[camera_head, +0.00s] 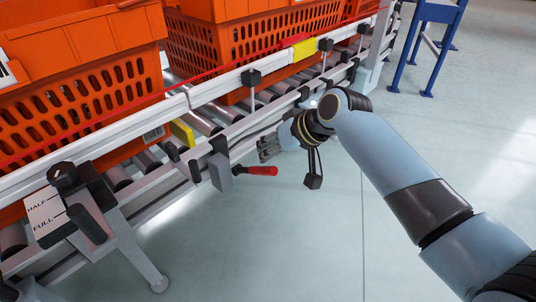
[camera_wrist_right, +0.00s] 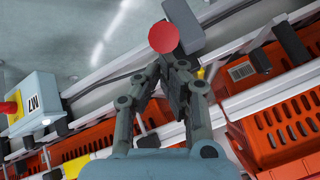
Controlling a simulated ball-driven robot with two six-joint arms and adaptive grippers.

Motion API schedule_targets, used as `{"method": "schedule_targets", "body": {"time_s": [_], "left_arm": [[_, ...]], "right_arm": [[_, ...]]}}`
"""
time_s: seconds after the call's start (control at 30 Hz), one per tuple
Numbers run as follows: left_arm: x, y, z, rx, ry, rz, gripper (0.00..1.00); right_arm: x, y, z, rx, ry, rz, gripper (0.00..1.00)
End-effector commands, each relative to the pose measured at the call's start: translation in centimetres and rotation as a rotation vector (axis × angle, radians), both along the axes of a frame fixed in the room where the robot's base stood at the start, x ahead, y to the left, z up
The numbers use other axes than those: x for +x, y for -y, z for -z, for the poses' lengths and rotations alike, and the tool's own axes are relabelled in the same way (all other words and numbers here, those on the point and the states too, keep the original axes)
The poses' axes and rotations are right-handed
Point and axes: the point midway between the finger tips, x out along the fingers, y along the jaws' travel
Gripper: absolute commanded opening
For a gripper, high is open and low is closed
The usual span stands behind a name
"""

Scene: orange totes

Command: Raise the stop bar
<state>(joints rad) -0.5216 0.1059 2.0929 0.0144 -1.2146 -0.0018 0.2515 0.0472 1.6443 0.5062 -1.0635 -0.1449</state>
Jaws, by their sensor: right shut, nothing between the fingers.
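A red handle (camera_head: 262,171) sticks out to the right from a grey block (camera_head: 220,172) on the conveyor's near side. In the right wrist view the red handle (camera_wrist_right: 163,37) shows end-on as a round red disc, with the grey block (camera_wrist_right: 184,18) behind it. My right gripper (camera_head: 264,150) is shut and empty, just above and beyond the handle; its closed fingers (camera_wrist_right: 175,75) are close to the red end, and I cannot tell whether they touch. A yellow plate (camera_head: 182,133) stands at the rollers and may be the stop bar. My left gripper is not in view.
Orange totes (camera_head: 90,75) stand on the roller conveyor behind a white rail (camera_head: 225,85). A HALF/FULL label plate (camera_head: 42,213) is at lower left. A grey M7 box (camera_wrist_right: 35,100) shows in the wrist view. The floor (camera_head: 270,240) in front is clear.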

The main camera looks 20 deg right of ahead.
Motion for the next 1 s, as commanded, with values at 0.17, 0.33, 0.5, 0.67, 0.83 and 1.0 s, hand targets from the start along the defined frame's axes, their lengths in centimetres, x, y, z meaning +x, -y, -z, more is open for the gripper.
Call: {"method": "schedule_targets", "body": {"time_s": [0.17, 0.33, 0.5, 0.67, 0.83, 1.0], "left_arm": [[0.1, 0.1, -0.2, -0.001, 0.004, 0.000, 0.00], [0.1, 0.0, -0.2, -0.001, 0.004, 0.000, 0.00], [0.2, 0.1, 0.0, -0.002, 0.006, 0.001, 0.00], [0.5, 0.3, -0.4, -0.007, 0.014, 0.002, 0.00], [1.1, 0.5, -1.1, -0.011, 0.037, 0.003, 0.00], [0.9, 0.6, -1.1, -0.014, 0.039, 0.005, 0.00]], "right_arm": [[-0.1, 0.0, 0.0, 0.000, 0.001, 0.000, 0.00], [-0.1, 0.0, 0.0, 0.000, 0.001, 0.000, 0.00], [-0.3, 0.0, 0.4, 0.007, 0.012, 0.000, 0.00], [-0.5, 0.2, 0.8, 0.022, 0.044, -0.001, 0.00], [-0.6, 0.2, 0.9, 0.033, 0.064, 0.000, 0.00], [-0.8, 0.2, 1.4, 0.047, 0.093, 0.000, 0.00]]}}
